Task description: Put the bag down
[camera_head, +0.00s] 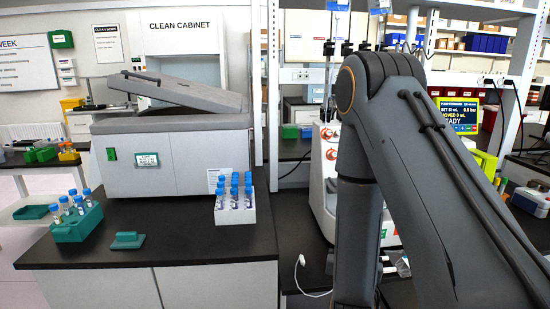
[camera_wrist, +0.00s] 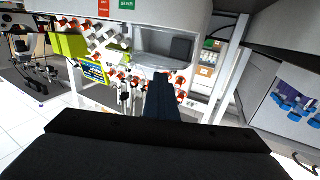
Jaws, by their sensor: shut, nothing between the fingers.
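My gripper (camera_wrist: 162,82) shows in the wrist view as dark fingers pressed together, with nothing seen between them. It points toward a white machine front with several red-orange knobs (camera_wrist: 128,75). In the head view my arm covers the right middle, and the gripper is hidden. Clear, blue-marked pieces that may be bags hang at the top (camera_head: 338,5), partly cut off by the frame.
The white processor (camera_head: 322,185) stands behind my arm, with a lit screen (camera_head: 459,115) to the right. A dark bench holds a grey lidded machine (camera_head: 180,165), a white rack (camera_head: 235,216) of blue-capped tubes and a green tube rack (camera_head: 76,226). The bench front is mostly clear.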

